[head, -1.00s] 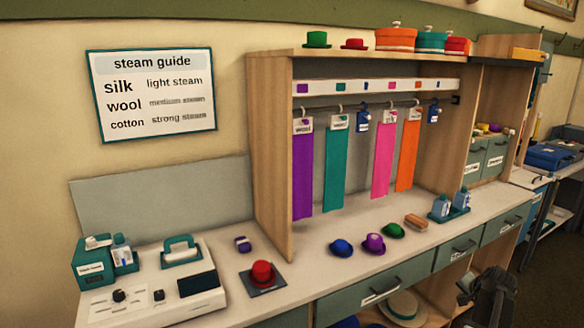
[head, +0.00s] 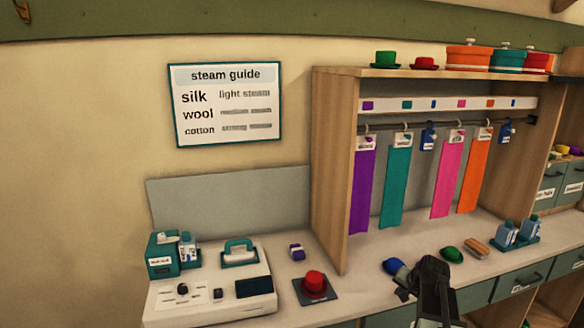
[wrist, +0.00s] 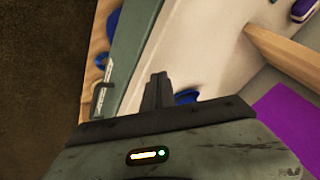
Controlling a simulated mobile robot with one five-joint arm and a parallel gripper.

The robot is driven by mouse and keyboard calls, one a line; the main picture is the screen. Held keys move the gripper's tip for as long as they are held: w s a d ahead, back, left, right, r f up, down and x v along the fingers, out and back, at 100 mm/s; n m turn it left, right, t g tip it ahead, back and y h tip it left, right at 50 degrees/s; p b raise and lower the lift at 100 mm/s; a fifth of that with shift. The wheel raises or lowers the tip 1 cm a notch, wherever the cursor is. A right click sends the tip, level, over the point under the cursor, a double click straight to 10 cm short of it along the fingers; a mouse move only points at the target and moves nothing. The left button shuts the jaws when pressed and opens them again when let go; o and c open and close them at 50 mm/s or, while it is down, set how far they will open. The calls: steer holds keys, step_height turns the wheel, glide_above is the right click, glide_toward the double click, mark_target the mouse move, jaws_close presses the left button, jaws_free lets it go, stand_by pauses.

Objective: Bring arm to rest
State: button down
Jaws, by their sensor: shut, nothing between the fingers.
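My gripper (wrist: 157,80) shows in the wrist view with its two dark fingers together and nothing between them. It is above the pale counter (wrist: 205,55), near its drawer-side edge. A blue hat (wrist: 187,96) shows just right of the fingers, partly hidden by them. In the head view, my dark arm rises at the lower right in front of the counter (head: 335,262). It hides part of the counter between the blue hat (head: 393,265) and the green hat (head: 451,254). The exact fingertips are hard to make out there.
A wooden rack panel (head: 333,170) stands left of the hanging purple strip (head: 363,190). A red hat (head: 314,284) sits on a dark pad. A steamer console (head: 215,292) is at the lower left.

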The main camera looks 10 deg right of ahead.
steer(key=a+n, duration=0.1)
steer(key=a, duration=0.4)
steer(key=w+a+r+n+y+p, duration=0.1)
steer(key=a, duration=0.4)
steer(key=a+n+g+p, duration=0.1)
steer(key=a, duration=0.4)
steer(key=shift+w+r, duration=0.35)
steer(key=shift+r, duration=0.05)
steer(key=s+a+n, duration=0.1)
steer(key=a, duration=0.3)
steer(key=s+a+n+g+p, duration=0.1)
steer(key=a, duration=0.3)
steer(key=a+n+p, duration=0.1)
steer(key=a, duration=0.3)
steer(key=shift+s+a+r+g+y, duration=0.35)
steer(key=shift+s+a+g+y, duration=0.05)
steer(key=s+a+n+g+p, duration=0.1)
steer(key=s+a+n+g, duration=0.1)
steer(key=s+a, duration=0.45)
steer(key=s, duration=0.1)
steer(key=s+d+g+h, duration=0.1)
steer(key=s, duration=0.1)
steer(key=s+d+n+g, duration=0.1)
steer(key=s, duration=0.1)
steer(key=shift+f, duration=0.4)
